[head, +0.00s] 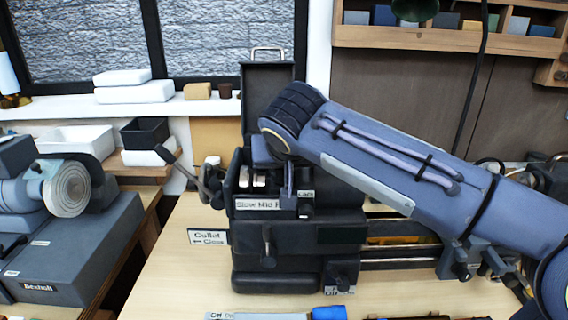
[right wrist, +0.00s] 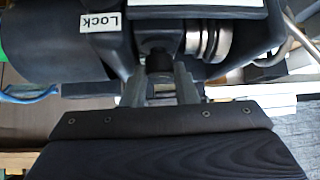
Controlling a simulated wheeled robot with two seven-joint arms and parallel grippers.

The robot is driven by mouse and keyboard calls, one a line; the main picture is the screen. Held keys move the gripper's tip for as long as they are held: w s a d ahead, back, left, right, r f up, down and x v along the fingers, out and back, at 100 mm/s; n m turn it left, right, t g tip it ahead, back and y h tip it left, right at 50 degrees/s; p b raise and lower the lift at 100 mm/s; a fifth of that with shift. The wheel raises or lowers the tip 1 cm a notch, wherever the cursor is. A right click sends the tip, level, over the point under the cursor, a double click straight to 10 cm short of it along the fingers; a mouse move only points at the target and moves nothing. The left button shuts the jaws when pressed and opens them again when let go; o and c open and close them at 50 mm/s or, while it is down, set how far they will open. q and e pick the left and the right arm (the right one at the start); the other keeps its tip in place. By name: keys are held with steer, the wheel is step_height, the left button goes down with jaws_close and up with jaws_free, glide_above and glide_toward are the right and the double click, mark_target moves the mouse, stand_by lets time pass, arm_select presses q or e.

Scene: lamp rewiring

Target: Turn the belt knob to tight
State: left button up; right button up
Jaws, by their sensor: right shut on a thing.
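The lathe headstock (head: 300,237) is a dark block with its lid raised (head: 268,95). Metallic pulleys (head: 258,180) show in its open top, and also in the right wrist view (right wrist: 208,40). My right gripper (head: 289,203) points down at the headstock's front from above. In the right wrist view its two fingers (right wrist: 160,88) are shut around a small dark knob (right wrist: 158,62), below the pulleys. The knob's pointer and setting are hidden. A "Slow Mid" label (head: 257,203) sits left of the fingers. My left gripper is not in view.
A "Collet" sign (head: 208,237) stands left of the headstock. A lever (head: 267,245) and a lower knob (head: 342,274) stick out of its front. A grey machine with a round disc (head: 68,190) stands at far left. Wooden bench top is bare at front left.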

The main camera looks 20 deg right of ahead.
steer(key=shift+m+h, duration=0.4)
steer(key=shift+m, duration=0.1)
steer(key=o, duration=0.8)
steer(key=shift+a, duration=0.1)
steer(key=shift+o, duration=0.9)
steer(key=shift+w, duration=0.1)
